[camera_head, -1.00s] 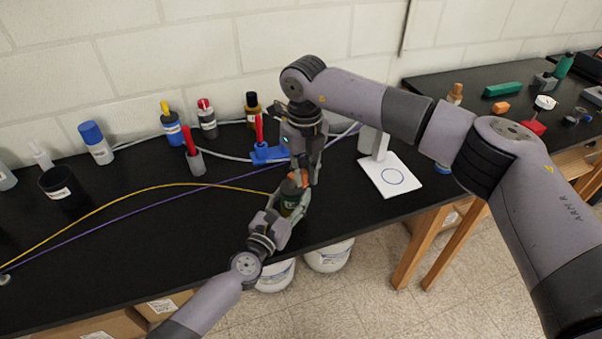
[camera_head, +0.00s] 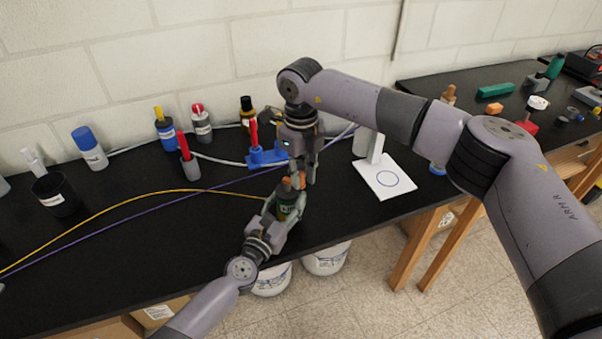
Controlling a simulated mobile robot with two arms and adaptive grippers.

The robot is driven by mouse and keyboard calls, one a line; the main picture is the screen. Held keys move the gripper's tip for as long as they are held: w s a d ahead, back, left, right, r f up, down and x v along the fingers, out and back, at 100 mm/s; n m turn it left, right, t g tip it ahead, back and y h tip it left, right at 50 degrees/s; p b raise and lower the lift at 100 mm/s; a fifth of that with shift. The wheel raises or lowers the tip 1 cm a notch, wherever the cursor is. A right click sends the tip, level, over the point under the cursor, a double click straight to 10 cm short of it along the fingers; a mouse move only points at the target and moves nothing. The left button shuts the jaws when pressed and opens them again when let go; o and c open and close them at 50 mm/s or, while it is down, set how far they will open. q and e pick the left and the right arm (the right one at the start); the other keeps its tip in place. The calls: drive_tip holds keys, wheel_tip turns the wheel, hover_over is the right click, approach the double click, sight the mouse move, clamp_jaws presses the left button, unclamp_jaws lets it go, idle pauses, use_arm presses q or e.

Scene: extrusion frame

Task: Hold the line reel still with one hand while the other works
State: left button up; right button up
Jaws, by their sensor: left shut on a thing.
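The line reel appears to be the small dark green round body (camera_head: 287,204) near the bench's front edge, with orange at its top. My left gripper (camera_head: 285,210) is shut on it from the front, one finger on each side. My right gripper (camera_head: 301,178) points down from above, just over the reel's top. Its fingers are close to the orange part, and I cannot tell whether they touch or grip it. The reel's lower part is hidden by my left fingers.
A yellow cable (camera_head: 150,199) and a purple cable (camera_head: 130,221) run leftward across the black bench (camera_head: 150,250). Bottles and a blue holder (camera_head: 267,156) stand behind. A white stand with a blue circle on its base (camera_head: 385,187) is at right. The front left is clear.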

drive_tip(key=o, duration=0.4)
wheel_tip(320, 180, up, 12)
idle(0.6)
